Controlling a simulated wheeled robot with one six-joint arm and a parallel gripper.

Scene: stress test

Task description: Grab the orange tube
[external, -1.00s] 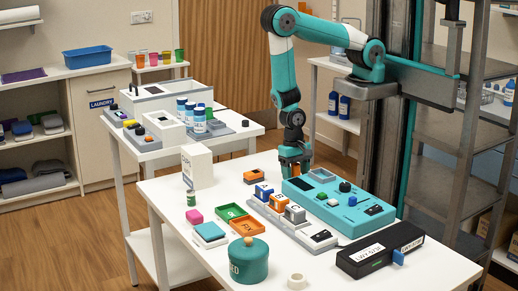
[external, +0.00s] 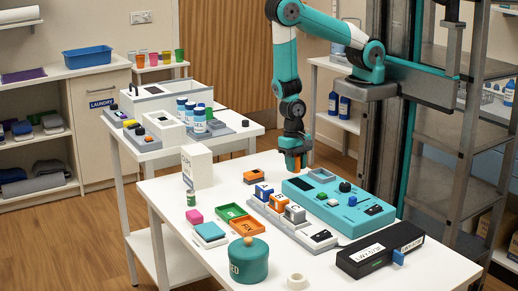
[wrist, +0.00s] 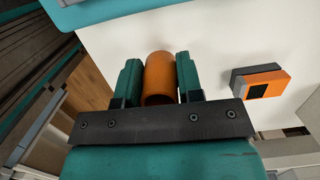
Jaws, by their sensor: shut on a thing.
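The orange tube (wrist: 160,75) sits between the two teal fingers of my gripper (wrist: 158,85) in the wrist view, with a finger against each side. My gripper is shut on it. In the external view, my gripper (external: 292,160) is above the back part of the white table, behind the teal device. A bit of the orange tube (external: 293,163) shows between the fingers there; the fingers hide most of it. The tube appears raised off the table top.
A teal device (external: 340,203) lies in front of my gripper. An orange and black block (external: 256,176) lies to the left, also in the wrist view (wrist: 262,80). A white box (external: 197,166) stands further left.

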